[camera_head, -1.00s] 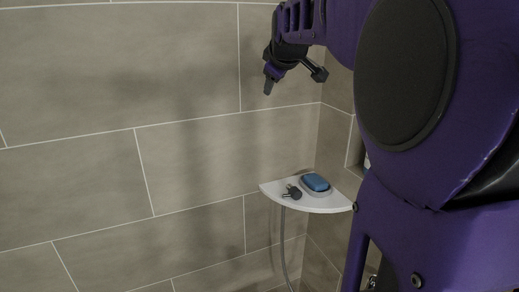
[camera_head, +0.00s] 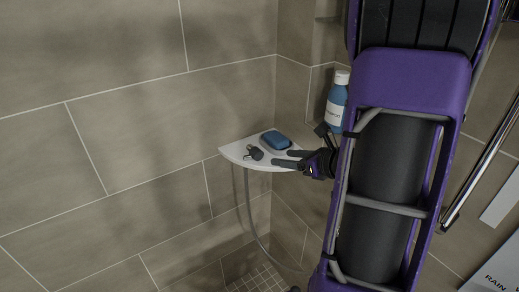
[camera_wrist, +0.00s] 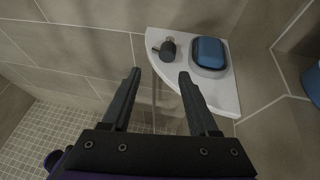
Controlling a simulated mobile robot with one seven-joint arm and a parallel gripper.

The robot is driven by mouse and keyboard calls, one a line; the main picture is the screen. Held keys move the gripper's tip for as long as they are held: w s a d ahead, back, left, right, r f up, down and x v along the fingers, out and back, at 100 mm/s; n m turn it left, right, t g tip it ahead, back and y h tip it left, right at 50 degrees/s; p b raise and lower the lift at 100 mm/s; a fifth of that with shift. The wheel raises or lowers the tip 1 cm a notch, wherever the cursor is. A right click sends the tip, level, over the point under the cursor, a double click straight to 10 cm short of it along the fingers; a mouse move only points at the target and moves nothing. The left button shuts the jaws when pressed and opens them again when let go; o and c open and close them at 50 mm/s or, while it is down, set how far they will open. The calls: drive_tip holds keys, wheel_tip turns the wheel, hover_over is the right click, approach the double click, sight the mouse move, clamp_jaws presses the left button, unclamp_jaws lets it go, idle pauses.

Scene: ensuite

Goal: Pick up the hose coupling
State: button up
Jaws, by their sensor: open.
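The hose coupling (camera_head: 254,153) is a small dark fitting with a round body and a thin side stem. It lies on the white corner shelf (camera_head: 234,150), left of a blue soap bar. In the wrist view the coupling (camera_wrist: 167,50) lies near the shelf's left edge. My gripper (camera_head: 289,158) is at the shelf's front right edge, apart from the coupling. In the wrist view its two fingers (camera_wrist: 159,76) are spread with nothing between them, and the coupling appears beyond the gap between their tips.
The blue soap (camera_head: 275,140) sits in a dish on the shelf, close to the coupling; it also shows in the wrist view (camera_wrist: 209,52). A blue bottle (camera_head: 337,103) stands to the right. Tiled walls meet behind the shelf. A hose (camera_head: 248,205) hangs below it.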

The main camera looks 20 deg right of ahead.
drive_tip(key=d+m, duration=0.1)
drive_tip(key=m, duration=0.1)
approach(259, 150)
drive_tip(key=shift+t+h, duration=0.3)
drive_tip(key=shift+t, duration=0.1)
drive_tip(key=x, duration=0.3)
drive_tip(key=f+x, duration=0.1)
drive_tip(key=x, duration=0.3)
drive_tip(key=shift+s+a, duration=0.2)
drive_tip(key=shift+s, duration=0.05)
drive_tip(key=shift+r+x, duration=0.1)
drive_tip(key=shift+x, duration=1.25)
drive_tip(key=shift+r+x, duration=0.15)
drive_tip(key=shift+x, duration=1.2)
drive_tip(key=shift+a, duration=0.1)
clamp_jaws()
